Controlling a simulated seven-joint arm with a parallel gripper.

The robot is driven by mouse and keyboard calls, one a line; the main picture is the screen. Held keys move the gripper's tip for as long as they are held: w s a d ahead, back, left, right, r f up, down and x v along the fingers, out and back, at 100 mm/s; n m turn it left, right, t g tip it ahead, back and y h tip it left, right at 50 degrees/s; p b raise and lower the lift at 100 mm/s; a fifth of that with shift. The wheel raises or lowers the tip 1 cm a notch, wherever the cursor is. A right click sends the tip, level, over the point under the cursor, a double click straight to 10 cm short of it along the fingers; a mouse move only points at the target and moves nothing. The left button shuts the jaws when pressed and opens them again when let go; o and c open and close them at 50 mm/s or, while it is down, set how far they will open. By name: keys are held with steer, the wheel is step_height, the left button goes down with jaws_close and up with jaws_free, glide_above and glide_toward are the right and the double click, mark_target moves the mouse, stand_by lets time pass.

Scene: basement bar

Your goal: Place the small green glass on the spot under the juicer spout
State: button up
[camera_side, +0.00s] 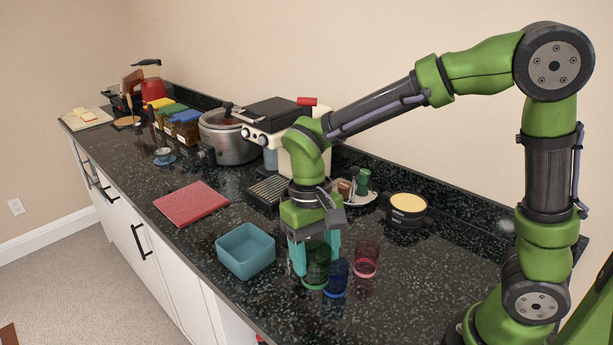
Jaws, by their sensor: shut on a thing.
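The green glass (317,275) stands upright at the front of the dark counter, or very close above it. My gripper (315,254) points down with its teal fingers on either side of the glass's upper part, shut on it. The fingers hide part of the rim. A red appliance with a clear top (152,88) stands at the far left end and may be the juicer. Its spout and the spot under it are too small to make out.
A blue glass (337,280) and a pink glass (366,258) stand close right of the green one. A teal bin (245,265) is at left, a red board (191,204) beyond. A coffee-type machine (263,135), pot (228,142) and dark tub (407,216) line the back.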

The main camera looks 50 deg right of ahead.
steer(key=w+d+r+n+t+h, duration=0.1)
steer(key=w+d+r+n+t, duration=0.15)
steer(key=n, duration=1.35)
steer(key=w+d+r+n+t, duration=0.1)
steer(key=w+d+r+n, duration=0.25)
steer(key=n, duration=1.25)
steer(key=f, duration=1.4)
steer(key=shift+w+a+f, duration=0.1)
steer(key=shift+w+a, duration=0.1)
steer(key=shift+w, duration=0.1)
steer(key=w, duration=0.2)
steer(key=w+f, duration=0.1)
steer(key=w, duration=0.1)
steer(key=shift+f, duration=0.2)
